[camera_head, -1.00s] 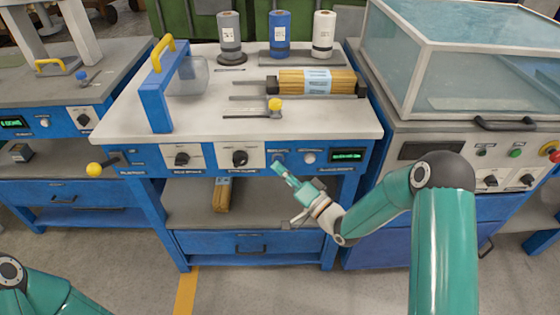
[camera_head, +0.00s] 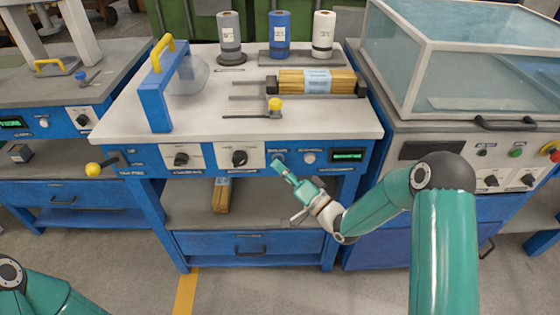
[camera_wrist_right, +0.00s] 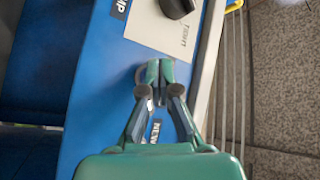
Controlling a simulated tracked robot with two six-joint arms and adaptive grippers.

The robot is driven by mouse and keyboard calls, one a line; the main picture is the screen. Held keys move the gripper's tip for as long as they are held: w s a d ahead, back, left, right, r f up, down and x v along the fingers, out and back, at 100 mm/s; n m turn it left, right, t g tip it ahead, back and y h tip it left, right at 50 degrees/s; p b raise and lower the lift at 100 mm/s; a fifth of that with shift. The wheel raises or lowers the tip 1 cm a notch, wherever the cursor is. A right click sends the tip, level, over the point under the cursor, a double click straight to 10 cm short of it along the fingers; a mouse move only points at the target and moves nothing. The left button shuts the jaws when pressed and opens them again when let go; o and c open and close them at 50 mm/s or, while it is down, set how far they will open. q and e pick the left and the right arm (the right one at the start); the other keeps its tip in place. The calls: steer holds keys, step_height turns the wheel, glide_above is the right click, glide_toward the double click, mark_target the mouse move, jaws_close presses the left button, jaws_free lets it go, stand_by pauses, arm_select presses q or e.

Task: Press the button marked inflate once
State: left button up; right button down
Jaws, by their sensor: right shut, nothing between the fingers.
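My right gripper (camera_head: 279,165) is shut and empty, with its fingertips at the right part of the blue bench's front panel (camera_head: 215,158). A small dark round button (camera_head: 278,157) sits right at the fingertips, and a white round button (camera_head: 309,157) is to its right. Their labels are too small to read, so I cannot tell which is marked inflate. In the right wrist view the closed fingertips (camera_wrist_right: 159,70) cover most of a round, grey-rimmed button (camera_wrist_right: 139,74). Whether they touch it or press it is unclear. My left gripper is out of view.
Two black knobs (camera_head: 239,158) sit left of the buttons and a green display (camera_head: 347,156) to the right. A bench with a clear cover (camera_head: 455,65) stands close on the right.

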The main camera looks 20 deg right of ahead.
steer(key=shift+s, duration=0.1)
steer(key=shift+s+a, duration=0.2)
steer(key=shift+s, duration=0.45)
steer(key=shift+s+a+b, duration=0.25)
steer(key=shift+s+b, duration=0.05)
steer(key=shift+s, duration=0.5)
steer(key=shift+s+a+b, duration=0.2)
steer(key=shift+s+b, duration=0.05)
steer(key=shift+s, duration=0.55)
steer(key=shift+s+a+b, duration=0.25)
steer(key=shift+s+b, duration=0.05)
steer(key=shift+s, duration=0.5)
steer(key=shift+a, duration=0.1)
